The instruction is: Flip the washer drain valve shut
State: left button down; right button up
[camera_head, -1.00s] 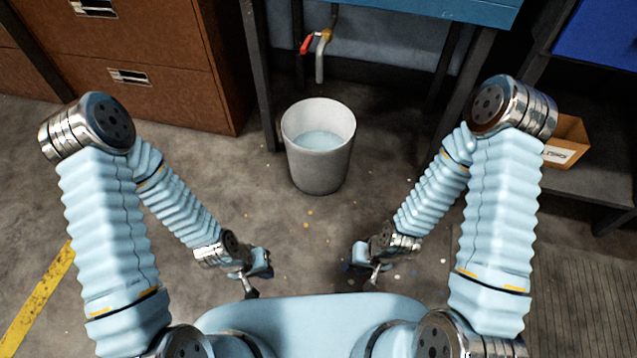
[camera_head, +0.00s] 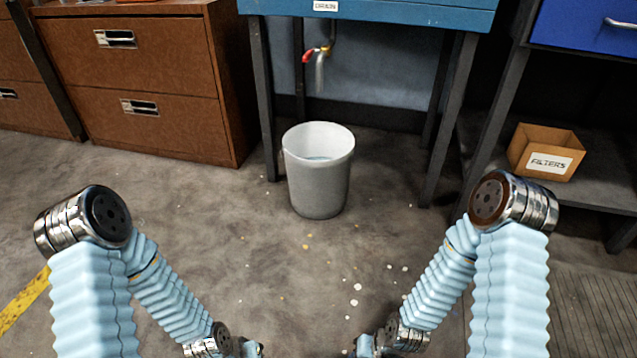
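The drain valve has a red handle (camera_head: 308,55) at the left of a brass-coloured body (camera_head: 328,47), with a grey spout (camera_head: 320,72) pointing down. It hangs under the blue washer cabinet (camera_head: 400,18), which carries a "DRAIN" label. A light grey bucket (camera_head: 318,185) with liquid in it stands on the floor below the spout. I cannot tell whether liquid is flowing. My two forearms point inward at the bottom of the view, well short of the valve. My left gripper (camera_head: 247,348) and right gripper (camera_head: 366,346) are cut by the bottom edge, so their fingers are hidden.
Brown drawer cabinets (camera_head: 165,70) stand at the left. A cardboard "FILTERS" box (camera_head: 548,150) sits on a low dark shelf at the right. Dark legs (camera_head: 265,100) flank the bucket. The floor (camera_head: 290,275) before the bucket is clear except for small flecks.

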aim_at(309, 53)
jog(key=i+j+z, duration=0.15)
jog(key=j+z, duration=0.2)
jog(key=j, duration=0.5)
jog(key=i+j+z, duration=0.1)
jog(key=j+z, duration=0.3)
jog(key=j, duration=0.45)
jog(key=j+z, duration=0.35)
jog(key=j, duration=0.5)
jog(key=i, duration=0.4)
